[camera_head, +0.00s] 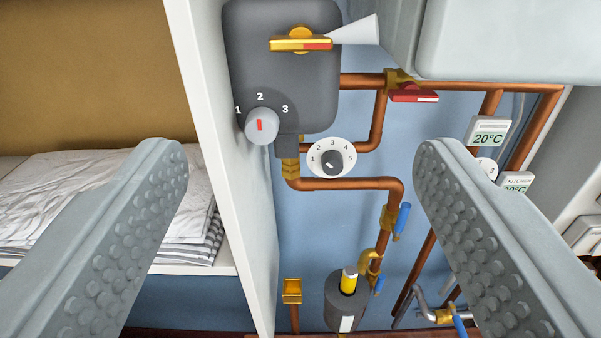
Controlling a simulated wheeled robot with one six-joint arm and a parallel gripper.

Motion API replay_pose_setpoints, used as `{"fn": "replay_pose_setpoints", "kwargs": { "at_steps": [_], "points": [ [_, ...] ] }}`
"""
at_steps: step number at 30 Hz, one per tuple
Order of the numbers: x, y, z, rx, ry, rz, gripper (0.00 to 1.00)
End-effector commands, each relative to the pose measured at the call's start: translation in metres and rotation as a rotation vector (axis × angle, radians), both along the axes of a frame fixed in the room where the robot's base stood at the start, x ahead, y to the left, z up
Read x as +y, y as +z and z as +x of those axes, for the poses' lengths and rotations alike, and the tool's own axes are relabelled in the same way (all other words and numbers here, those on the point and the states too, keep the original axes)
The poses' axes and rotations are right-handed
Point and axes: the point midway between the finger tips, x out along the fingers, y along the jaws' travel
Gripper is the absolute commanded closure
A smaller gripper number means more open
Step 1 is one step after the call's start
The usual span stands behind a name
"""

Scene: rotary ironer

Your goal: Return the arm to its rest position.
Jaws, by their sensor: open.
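My gripper (300,165) is open. Its two grey studded fingers come in from the lower left and lower right, wide apart, with nothing between them but the view of the wall behind. Beyond the gap are a dark grey box (285,75) with a knob (262,126) marked 1, 2 and 3, and a white round dial (331,158) marked 1 to 4. The fingers appear apart from these. The rest of my arm is not in view.
Copper pipes (345,184) with a red-handled valve (413,95) and blue-handled valves (402,218) run along the blue wall. A white upright panel (225,150) divides off a shelf with folded linen (190,215) at left. A pale cabinet (510,40) overhangs the upper right.

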Motion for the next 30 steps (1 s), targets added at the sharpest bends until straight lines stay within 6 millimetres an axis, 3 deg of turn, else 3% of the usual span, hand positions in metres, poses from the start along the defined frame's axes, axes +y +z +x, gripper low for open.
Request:
{"fn": "replay_pose_setpoints", "kwargs": {
  "at_steps": [5,11,20,30],
  "points": [
    [0.000,-0.002,-0.003,0.001,0.000,0.000,0.31],
    [0.000,-0.032,-0.037,0.005,0.000,-0.002,0.31],
    [-0.001,-0.122,-0.113,0.021,0.000,-0.006,0.31],
    [-0.001,-0.242,-0.193,0.037,0.001,-0.012,0.31]
  ]
}}
